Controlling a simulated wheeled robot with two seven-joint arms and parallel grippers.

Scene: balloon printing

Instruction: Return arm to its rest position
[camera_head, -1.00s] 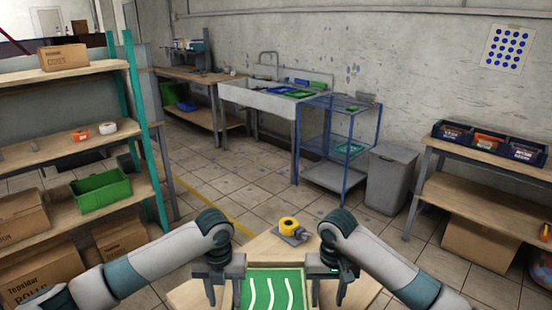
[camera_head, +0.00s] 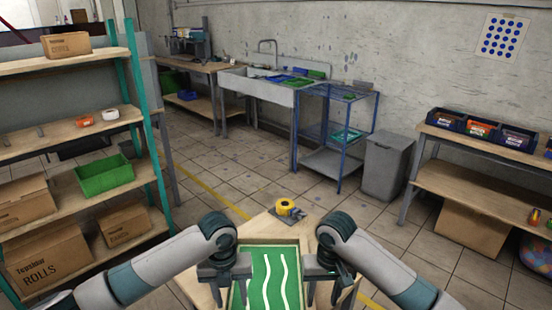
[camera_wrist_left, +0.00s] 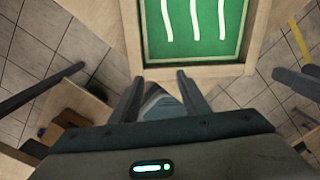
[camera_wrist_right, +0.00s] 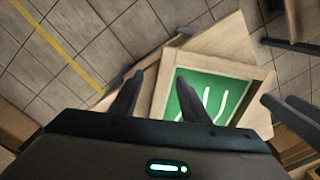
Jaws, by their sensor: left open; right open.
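My left gripper (camera_head: 229,285) is open and empty at the left side of the framed green panel. Its two fingers also show apart in the left wrist view (camera_wrist_left: 160,80). My right gripper (camera_head: 327,287) is open and empty at the right side of the panel, and its fingers show apart in the right wrist view (camera_wrist_right: 158,95). Both arms are bent and reach in from the lower corners. The green panel (camera_head: 261,285) has white wavy lines and lies in a wooden frame between the grippers; its near part is cut off in the head view.
A yellow tape roll (camera_head: 285,207) on a grey dispenser sits on the table (camera_head: 262,228) beyond the panel. A shelf (camera_head: 70,132) with boxes and a green bin (camera_head: 104,176) stands at left. A workbench (camera_head: 470,143) with bins is at right.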

